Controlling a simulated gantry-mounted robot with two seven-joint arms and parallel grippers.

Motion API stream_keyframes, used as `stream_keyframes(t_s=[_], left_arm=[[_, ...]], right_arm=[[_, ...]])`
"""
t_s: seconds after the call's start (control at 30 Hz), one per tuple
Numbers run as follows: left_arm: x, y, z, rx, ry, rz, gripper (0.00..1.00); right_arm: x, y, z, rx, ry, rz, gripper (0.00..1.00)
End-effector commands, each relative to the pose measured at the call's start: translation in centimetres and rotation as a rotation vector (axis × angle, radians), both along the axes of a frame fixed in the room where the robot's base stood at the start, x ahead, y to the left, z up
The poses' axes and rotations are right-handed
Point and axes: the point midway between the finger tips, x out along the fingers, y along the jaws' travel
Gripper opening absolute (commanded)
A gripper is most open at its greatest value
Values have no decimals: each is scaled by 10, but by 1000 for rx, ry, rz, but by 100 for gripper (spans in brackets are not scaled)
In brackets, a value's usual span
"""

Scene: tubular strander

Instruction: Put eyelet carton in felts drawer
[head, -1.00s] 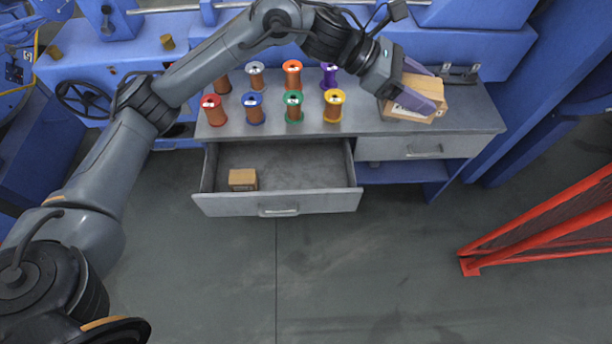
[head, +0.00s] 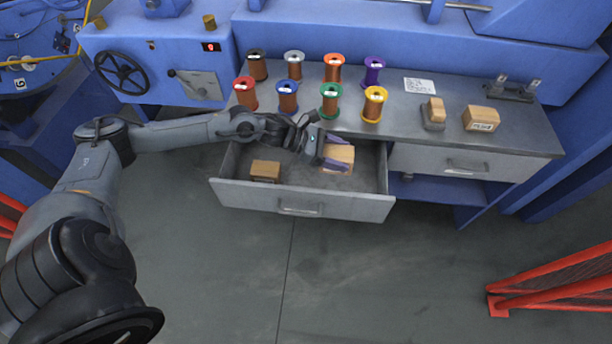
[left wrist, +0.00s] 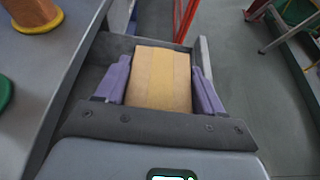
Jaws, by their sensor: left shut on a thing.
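The left gripper (head: 334,152) is shut on a tan carton, the eyelet carton (head: 338,157), with its purple fingers along two opposite sides. In the left wrist view the carton (left wrist: 160,78) sits between the fingers, with a yellowish strip along its middle. The open grey drawer (head: 352,206) is below the worktop on the left, and the carton is inside its outline at the right rear part. I cannot tell whether the carton touches the drawer floor. The right gripper is not in view.
A small brown box (head: 265,169) lies in the drawer's left part. Several coloured spools stand on the worktop (head: 400,140) behind it. A labelled carton (head: 481,118) and a small block-topped item (head: 434,113) stand at right. The right drawer (head: 465,163) is shut.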

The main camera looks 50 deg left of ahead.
Motion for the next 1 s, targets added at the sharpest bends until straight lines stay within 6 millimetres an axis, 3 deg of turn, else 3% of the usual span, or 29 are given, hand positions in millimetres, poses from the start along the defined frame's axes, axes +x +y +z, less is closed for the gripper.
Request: stream_keyframes(t_s=[0.03, 0.5, 0.77, 1.0], left_arm=[[1, 0, -18, -2, -2, 0, 26], [1, -1, -85, -1, 0, 0, 26], [1, -1, -102, -2, -1, -1, 26], [1, 0, -136, -1, 0, 0, 26]], right_arm=[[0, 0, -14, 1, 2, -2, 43], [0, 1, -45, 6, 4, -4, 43], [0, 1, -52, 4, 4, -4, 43], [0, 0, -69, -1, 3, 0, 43]])
